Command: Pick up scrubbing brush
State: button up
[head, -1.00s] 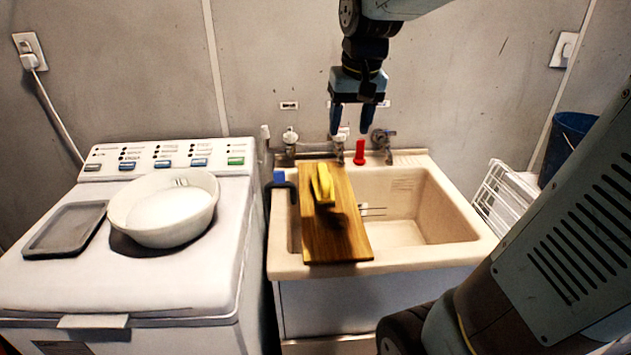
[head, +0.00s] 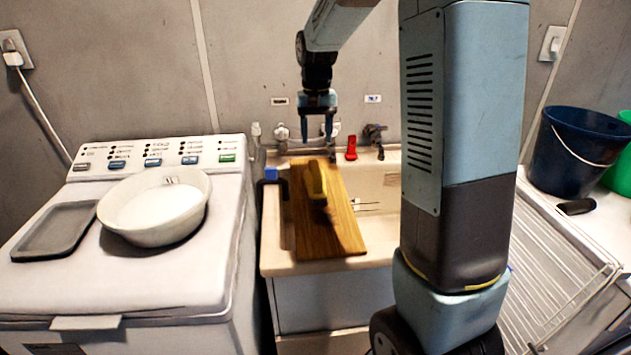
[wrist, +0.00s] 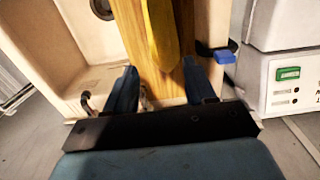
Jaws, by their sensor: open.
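A yellow, elongated object (head: 317,182), which looks like the scrubbing brush, lies lengthwise on the upper part of a wooden board (head: 338,232). The board rests across the left side of the sink (head: 276,240). My gripper (head: 316,134) is open and empty, pointing down above the far end of the board, in line with the yellow object in the picture. In the wrist view, the yellow object (wrist: 163,35) runs ahead, with its near end between my open fingers (wrist: 158,70). Nothing is visibly gripped, and I cannot tell the exact height gap.
Taps (head: 281,133) and a red item (head: 351,149) stand along the sink's back edge. A blue-topped item (head: 271,174) is at its left rim. A washer with a white basin (head: 155,210) is left. A dark blue bucket (head: 575,150) and a black object (head: 577,207) are right.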

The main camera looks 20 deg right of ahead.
aim_at(315, 166)
notch_tip(315, 166, down, 11)
jog(key=shift+a+r, duration=0.1)
jog(key=shift+a, duration=0.05)
dwell(0.5)
jog(key=shift+c, duration=0.4)
grip_shut()
